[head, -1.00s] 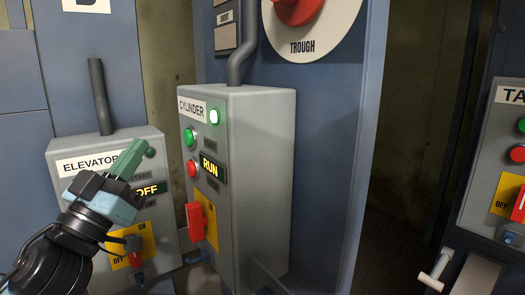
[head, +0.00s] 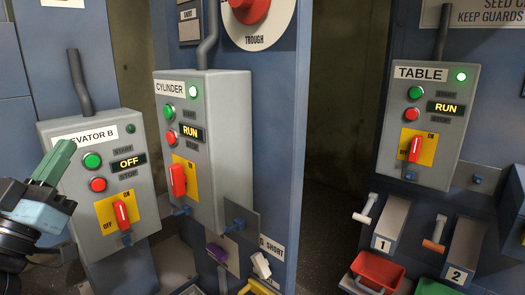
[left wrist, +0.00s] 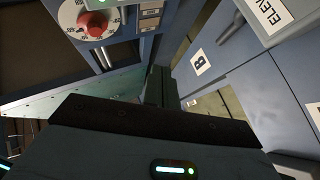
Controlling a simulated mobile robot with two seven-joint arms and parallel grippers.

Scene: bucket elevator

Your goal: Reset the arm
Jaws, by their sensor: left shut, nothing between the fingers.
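My left gripper (head: 54,160) comes in at the left edge of the head view, with green fingers closed together and nothing between them. It stands in front of the ELEVATOR B box (head: 120,220) and covers part of its label, apart from its buttons as far as I can tell. That box reads OFF and its red lever (head: 121,215) is tilted. In the left wrist view the dark fingers (left wrist: 158,85) also show close together, pointing at a gap between blue panels. My right gripper is not in view.
The CYLINDER box (head: 228,150) and the TABLE box (head: 390,140) both read RUN with green lamps lit. A red bin (head: 376,270) and chutes 1 (head: 390,222) and 2 (head: 466,247) are at lower right. A dark gap lies between the panels.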

